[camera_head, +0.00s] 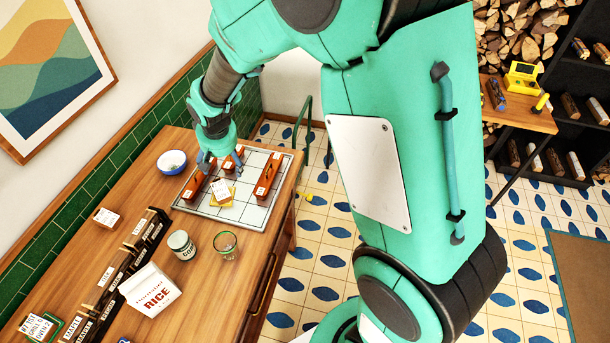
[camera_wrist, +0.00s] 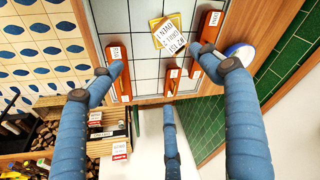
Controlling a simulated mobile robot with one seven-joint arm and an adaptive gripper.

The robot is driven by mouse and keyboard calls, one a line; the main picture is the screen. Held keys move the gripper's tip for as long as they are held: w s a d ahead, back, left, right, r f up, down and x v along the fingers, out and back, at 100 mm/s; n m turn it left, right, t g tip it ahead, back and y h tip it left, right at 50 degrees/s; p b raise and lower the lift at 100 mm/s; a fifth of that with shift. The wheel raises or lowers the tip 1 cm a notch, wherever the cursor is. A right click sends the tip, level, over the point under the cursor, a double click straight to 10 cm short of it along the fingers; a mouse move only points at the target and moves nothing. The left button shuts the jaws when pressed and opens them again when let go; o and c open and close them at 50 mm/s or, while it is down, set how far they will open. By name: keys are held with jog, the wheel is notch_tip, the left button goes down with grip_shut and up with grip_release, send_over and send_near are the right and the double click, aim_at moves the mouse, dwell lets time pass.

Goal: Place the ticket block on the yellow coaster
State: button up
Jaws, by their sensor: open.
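The ticket block (camera_head: 220,187), white with black lettering, lies on the yellow coaster (camera_head: 227,202) on the gridded tray. In the wrist view, the block (camera_wrist: 169,38) covers most of the coaster (camera_wrist: 153,21), whose yellow edge shows around it. The block looks slightly turned; full contact underneath is hidden. My gripper (camera_head: 222,162) is over the tray's far part, its blue fingers spread. In the wrist view, my gripper (camera_wrist: 160,65) is open, with nothing between the fingers, and the block is apart from them.
Orange labelled blocks stand around the coaster: left (camera_head: 193,185), right (camera_head: 268,177) and behind (camera_head: 232,158). The pale tray (camera_head: 245,215) has free squares in front. A blue-rimmed bowl (camera_head: 172,162), a jar (camera_head: 181,244), a glass (camera_head: 226,244) and a rice bag (camera_head: 150,291) stand nearby.

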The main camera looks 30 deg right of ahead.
jog(key=s+d+r+t, duration=0.1)
jog(key=s+d+r, duration=0.3)
jog(key=s+r, duration=0.75)
jog(key=s+d+r+t, duration=0.1)
jog(key=s+d+r, duration=0.3)
jog(key=s+r, duration=0.7)
jog(key=s+d, duration=0.1)
jog(key=s, duration=1)
jog(key=shift+s+d, duration=0.3)
jog(key=shift+r, duration=0.1)
notch_tip(320, 180, down, 5)
jog(key=b, duration=0.4)
jog(key=shift+r+b, duration=0.15)
jog(key=shift+b, duration=0.2)
